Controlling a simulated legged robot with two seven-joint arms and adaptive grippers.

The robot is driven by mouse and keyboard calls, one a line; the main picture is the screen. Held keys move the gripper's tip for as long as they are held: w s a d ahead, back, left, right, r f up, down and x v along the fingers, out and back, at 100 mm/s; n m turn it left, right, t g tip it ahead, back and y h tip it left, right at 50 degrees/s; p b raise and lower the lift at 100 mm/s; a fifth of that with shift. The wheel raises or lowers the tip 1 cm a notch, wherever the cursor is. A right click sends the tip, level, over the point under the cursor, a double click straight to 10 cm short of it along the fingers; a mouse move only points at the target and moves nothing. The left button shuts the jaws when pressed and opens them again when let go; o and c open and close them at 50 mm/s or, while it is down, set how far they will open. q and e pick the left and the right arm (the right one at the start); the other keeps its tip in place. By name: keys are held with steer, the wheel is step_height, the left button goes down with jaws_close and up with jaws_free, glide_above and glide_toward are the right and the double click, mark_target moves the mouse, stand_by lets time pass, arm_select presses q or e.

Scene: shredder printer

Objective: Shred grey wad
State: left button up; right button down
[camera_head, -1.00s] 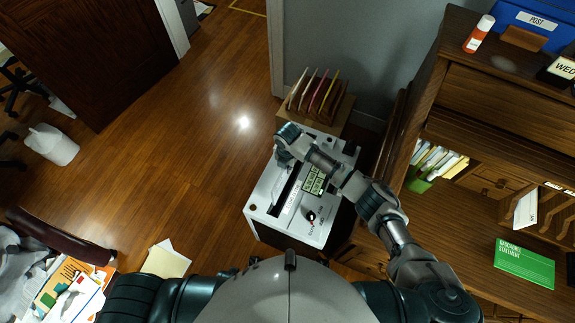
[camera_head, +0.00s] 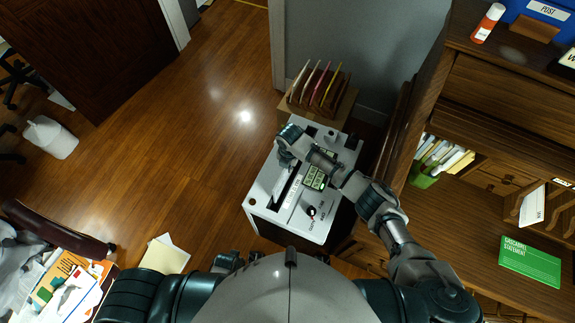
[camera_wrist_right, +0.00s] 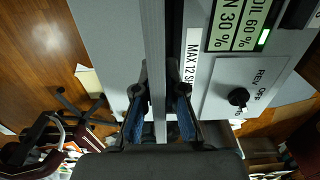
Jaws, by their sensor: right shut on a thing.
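The white shredder (camera_head: 263,211) stands on the floor in front of me, with a long dark feed slot across its top. My right gripper (camera_head: 285,160) is above the slot. In the right wrist view, my right gripper (camera_wrist_right: 158,108) has its two fingers on either side of a thin grey strip, which looks like the grey wad (camera_wrist_right: 154,60) seen edge-on. The wad runs along the slot; I cannot tell whether its lower edge is inside. Dark parts at the lower left, possibly my left gripper (camera_head: 228,261), are mostly hidden by my body.
A control dial (camera_head: 311,211) and a lit display (camera_head: 316,177) are on the shredder top. A rack of coloured folders (camera_head: 318,90) stands behind it. A wooden desk (camera_head: 470,235) is close on the right.

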steer(key=c, duration=1.2)
jaws_free()
steer(key=shift+d, duration=0.4)
arm_select(q)
steer(key=shift+d+r, duration=0.1)
steer(key=shift+d, duration=0.25)
arm_select(e)
steer(key=shift+a, duration=0.1)
arm_select(q)
steer(key=shift+a, duration=0.1)
arm_select(e)
steer(key=r, duration=1.2)
steer(key=shift+w+d, duration=0.1)
steer(key=shift+d, duration=0.1)
arm_select(q)
steer(key=shift+a, duration=0.1)
arm_select(e)
steer(key=shift+a+f, duration=0.1)
steer(key=shift+a, duration=0.05)
